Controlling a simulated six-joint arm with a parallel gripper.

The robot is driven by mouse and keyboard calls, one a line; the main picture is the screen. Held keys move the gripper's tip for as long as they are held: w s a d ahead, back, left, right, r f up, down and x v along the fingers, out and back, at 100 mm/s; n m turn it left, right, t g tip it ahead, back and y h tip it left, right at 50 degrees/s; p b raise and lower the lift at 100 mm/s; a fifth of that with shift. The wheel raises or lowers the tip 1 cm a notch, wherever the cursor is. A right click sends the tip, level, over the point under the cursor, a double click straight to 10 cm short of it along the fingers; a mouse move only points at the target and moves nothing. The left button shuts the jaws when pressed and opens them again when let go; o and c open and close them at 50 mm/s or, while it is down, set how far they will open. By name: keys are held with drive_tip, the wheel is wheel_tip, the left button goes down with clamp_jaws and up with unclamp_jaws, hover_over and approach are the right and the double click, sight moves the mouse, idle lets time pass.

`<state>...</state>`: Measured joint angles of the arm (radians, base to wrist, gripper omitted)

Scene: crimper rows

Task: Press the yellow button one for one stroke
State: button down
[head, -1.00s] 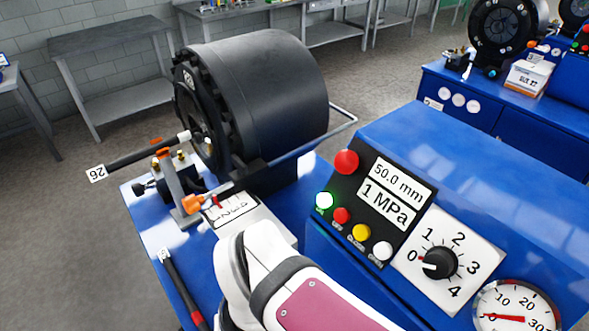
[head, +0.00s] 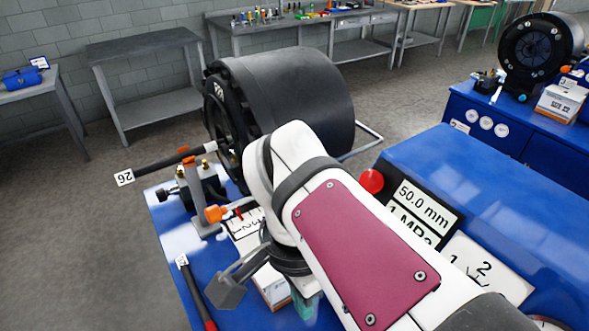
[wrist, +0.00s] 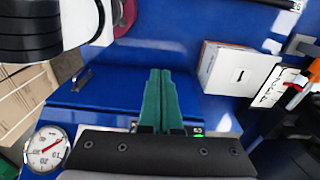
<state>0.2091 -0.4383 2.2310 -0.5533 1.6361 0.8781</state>
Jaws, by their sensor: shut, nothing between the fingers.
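The yellow button does not show in either view now; in the head view my arm covers the lower part of the control panel (head: 450,200). A large red button (head: 371,181) and the 50.0 mm display (head: 423,207) still show above my arm. In the wrist view a lit green button (wrist: 199,136) shows beside the base of my gripper (wrist: 160,72). Its two green fingers are together and empty, over the blue machine top. Part of my gripper also shows in the head view (head: 305,304), low beside the white box (head: 271,289).
A black crimper drum (head: 290,95) stands behind my arm. A lever marked 26 (head: 155,164) juts out left of it. A red-handled tool (head: 195,290) lies on the blue top. A pressure gauge (wrist: 45,148) is at lower left in the wrist view.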

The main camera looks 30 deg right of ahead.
drive_tip(key=d+r+m+h, duration=0.1)
drive_tip(key=d+r+m, duration=0.3)
drive_tip(key=m, duration=0.4)
drive_tip(key=shift+w+d+r, duration=0.3)
drive_tip(key=shift+d+r, duration=0.05)
drive_tip(key=shift+d, duration=0.55)
drive_tip(key=d+f, duration=0.5)
drive_tip(key=d, duration=0.2)
drive_tip(key=shift+d, duration=0.15)
idle(0.9)
drive_tip(key=shift+d+f, duration=0.2)
drive_tip(key=shift+d, duration=0.1)
drive_tip(key=shift+d+f, duration=0.25)
drive_tip(key=shift+d, duration=0.15)
idle(0.6)
idle(0.3)
drive_tip(key=shift+a+r, duration=0.5)
drive_tip(key=shift+a, duration=0.25)
